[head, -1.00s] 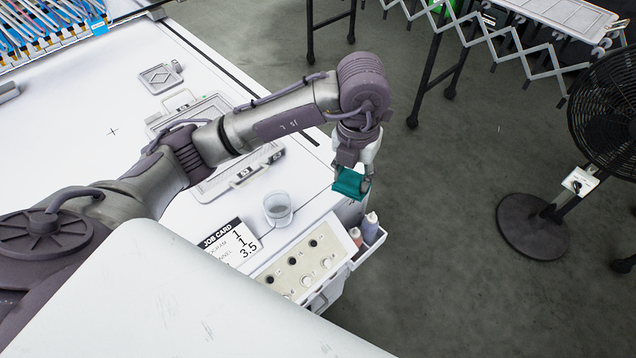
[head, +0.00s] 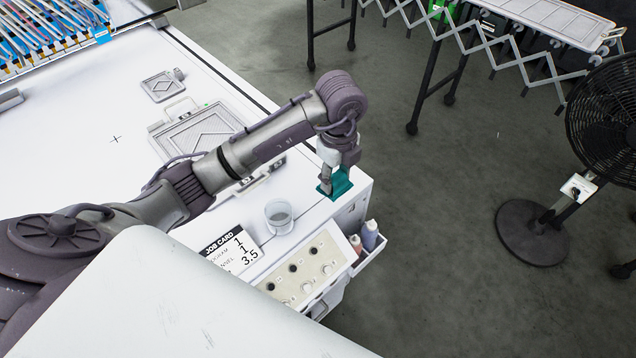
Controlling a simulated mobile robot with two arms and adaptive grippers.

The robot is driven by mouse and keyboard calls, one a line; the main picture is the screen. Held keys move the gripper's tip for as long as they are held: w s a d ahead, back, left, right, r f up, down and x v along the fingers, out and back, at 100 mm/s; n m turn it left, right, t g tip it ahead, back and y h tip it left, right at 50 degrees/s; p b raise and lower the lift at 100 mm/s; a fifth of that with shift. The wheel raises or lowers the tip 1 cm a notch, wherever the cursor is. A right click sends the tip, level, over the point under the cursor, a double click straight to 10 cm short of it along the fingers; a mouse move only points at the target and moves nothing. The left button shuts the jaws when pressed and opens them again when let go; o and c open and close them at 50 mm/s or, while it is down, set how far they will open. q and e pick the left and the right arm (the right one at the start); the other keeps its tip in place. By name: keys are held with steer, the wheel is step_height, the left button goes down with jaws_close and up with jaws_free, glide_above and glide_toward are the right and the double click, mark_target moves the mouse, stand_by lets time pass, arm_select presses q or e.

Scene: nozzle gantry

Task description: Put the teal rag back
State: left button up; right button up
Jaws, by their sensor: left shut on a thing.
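The teal rag (head: 341,184) is in the head view, at the right end of the white table (head: 312,218), near its corner. My left gripper (head: 328,184) points down and is shut on the rag. The rag is at or just above the table top; I cannot tell whether it touches. The gripper hides part of it. My right gripper is not in view.
A clear cup (head: 279,216) stands left of the rag, with a job card (head: 232,248) and a knob panel (head: 302,268) in front. Bottles (head: 369,235) sit in a side bin. A black fan (head: 605,120) stands on the floor at right.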

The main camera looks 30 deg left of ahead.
arm_select(q)
steer(key=p, duration=0.1)
glide_above(318, 194)
step_height(318, 194, down, 3)
steer(key=shift+r, duration=0.15)
step_height(318, 194, down, 3)
steer(key=shift+f+p, duration=0.1)
steer(key=shift+p, duration=0.5)
steer(key=shift+f, duration=0.45)
steer(key=shift+f, duration=0.1)
steer(key=o, duration=1.1)
